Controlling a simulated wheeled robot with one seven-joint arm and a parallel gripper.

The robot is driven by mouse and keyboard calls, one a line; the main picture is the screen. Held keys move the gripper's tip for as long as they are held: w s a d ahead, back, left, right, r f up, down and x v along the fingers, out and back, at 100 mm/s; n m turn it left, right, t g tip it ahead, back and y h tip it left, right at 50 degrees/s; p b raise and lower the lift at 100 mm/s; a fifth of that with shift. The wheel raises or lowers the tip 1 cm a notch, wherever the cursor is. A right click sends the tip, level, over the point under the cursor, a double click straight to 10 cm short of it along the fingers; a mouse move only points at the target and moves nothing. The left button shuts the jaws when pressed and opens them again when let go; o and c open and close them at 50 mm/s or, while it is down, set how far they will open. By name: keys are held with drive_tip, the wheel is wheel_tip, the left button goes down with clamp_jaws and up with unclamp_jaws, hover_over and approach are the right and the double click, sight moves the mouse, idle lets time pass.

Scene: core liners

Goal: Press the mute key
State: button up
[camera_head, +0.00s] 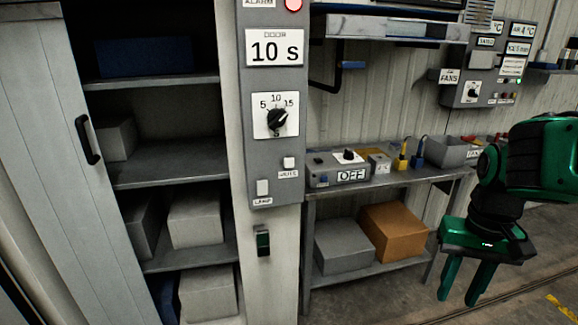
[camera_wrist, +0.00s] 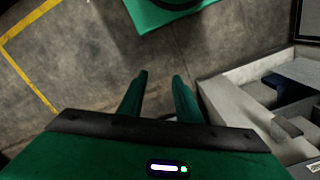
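The mute key (camera_head: 289,162) is a small white key low on the right side of a grey wall panel (camera_head: 292,219), with a small label under it that seems to read MUTE. A second white key (camera_head: 263,187) sits lower left, above a label that seems to read LAMP. My gripper (camera_head: 458,300) hangs at the right of the head view, pointing down, well away from the panel. Its two green fingers are apart with nothing between them; they also show in the wrist view (camera_wrist: 160,76). The wrist view does not show the mute key.
The panel also carries a 10 s display (camera_head: 275,48), a black knob (camera_head: 277,119) and a lit red lamp (camera_head: 293,4). An open cabinet with shelves (camera_head: 165,175) stands left. A workbench (camera_head: 390,182) with an OFF box (camera_head: 338,172) stands right. Bare floor lies beneath my gripper.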

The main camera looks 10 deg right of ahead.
clamp_jaws()
idle(1.5)
